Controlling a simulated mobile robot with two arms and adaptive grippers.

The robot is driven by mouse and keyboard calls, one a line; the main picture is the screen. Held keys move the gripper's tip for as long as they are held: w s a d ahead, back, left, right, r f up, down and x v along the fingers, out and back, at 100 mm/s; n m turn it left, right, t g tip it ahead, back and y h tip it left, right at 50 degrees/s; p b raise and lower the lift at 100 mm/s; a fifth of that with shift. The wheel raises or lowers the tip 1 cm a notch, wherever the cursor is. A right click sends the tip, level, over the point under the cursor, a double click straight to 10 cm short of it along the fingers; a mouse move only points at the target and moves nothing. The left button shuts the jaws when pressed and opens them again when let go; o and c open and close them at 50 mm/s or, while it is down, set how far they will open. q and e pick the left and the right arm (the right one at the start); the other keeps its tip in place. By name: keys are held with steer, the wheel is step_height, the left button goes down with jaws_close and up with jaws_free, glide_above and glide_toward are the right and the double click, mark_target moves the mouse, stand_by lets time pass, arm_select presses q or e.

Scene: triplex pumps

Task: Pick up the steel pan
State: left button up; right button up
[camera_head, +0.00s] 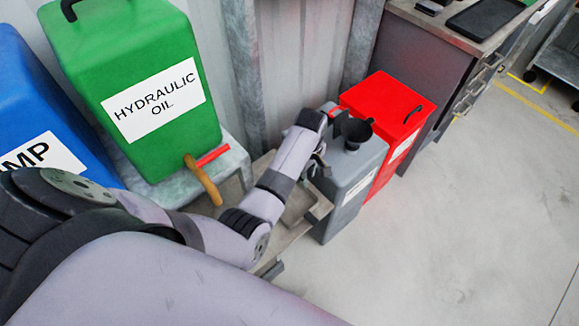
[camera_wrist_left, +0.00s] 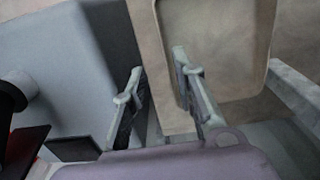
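The steel pan shows in the left wrist view as a shallow grey-brown tray (camera_wrist_left: 222,40) with a raised rim and rounded corners. In the head view the pan (camera_head: 297,207) lies low beside the grey can, partly hidden behind my left arm. My left gripper (camera_head: 318,163) is beside the grey can, small and partly covered by the arm. In the left wrist view my left gripper (camera_wrist_left: 160,90) has its two fingers apart, with the pan's near-left rim in line with the gap. I cannot tell whether they touch it. My right gripper is not in view.
A grey can (camera_head: 347,185) with a black funnel (camera_head: 356,132) stands close to the gripper, with a red can (camera_head: 385,115) behind it. A green hydraulic oil tank (camera_head: 135,85) with a tap (camera_head: 203,180) is left. Open floor (camera_head: 470,220) lies right.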

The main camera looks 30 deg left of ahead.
mark_target(302, 201)
arm_select(q)
steer(key=shift+s+f, duration=0.15)
steer(key=shift+f, duration=0.5)
steer(key=f, duration=0.3)
steer(key=shift+s+f+b, duration=0.3)
steer(key=shift+f, duration=0.3)
jaws_close()
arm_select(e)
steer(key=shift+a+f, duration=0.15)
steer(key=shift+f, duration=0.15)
